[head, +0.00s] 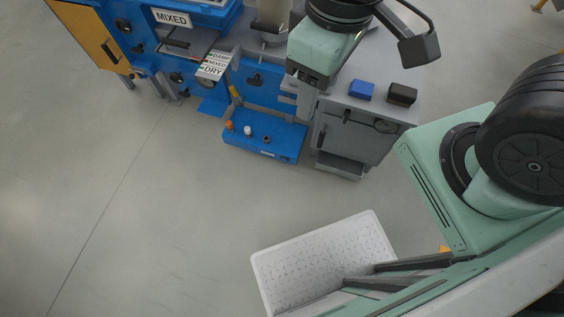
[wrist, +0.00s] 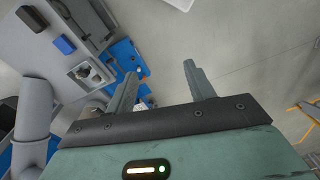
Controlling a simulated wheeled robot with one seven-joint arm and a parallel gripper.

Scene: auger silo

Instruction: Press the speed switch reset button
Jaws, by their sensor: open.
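I cannot tell for certain which part is the speed switch reset button. A small grey fitting with a dark round part (wrist: 80,73) shows on the grey cabinet in the wrist view. On a low blue ledge (head: 275,150) stand small orange (head: 230,126), white (head: 248,130) and dark (head: 267,139) knob-like parts. My gripper (wrist: 160,82) is open and empty, its two fingers apart in the wrist view. In the head view it hangs above the front of the machine, next to the grey cabinet. It appears apart from everything, and its fingers hide part of the blue ledge in the wrist view.
The grey cabinet (head: 350,135) carries a blue box (head: 361,90) and a black box (head: 402,94) on top. A white perforated tray (head: 320,265) lies nearer. The floor at the left is clear.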

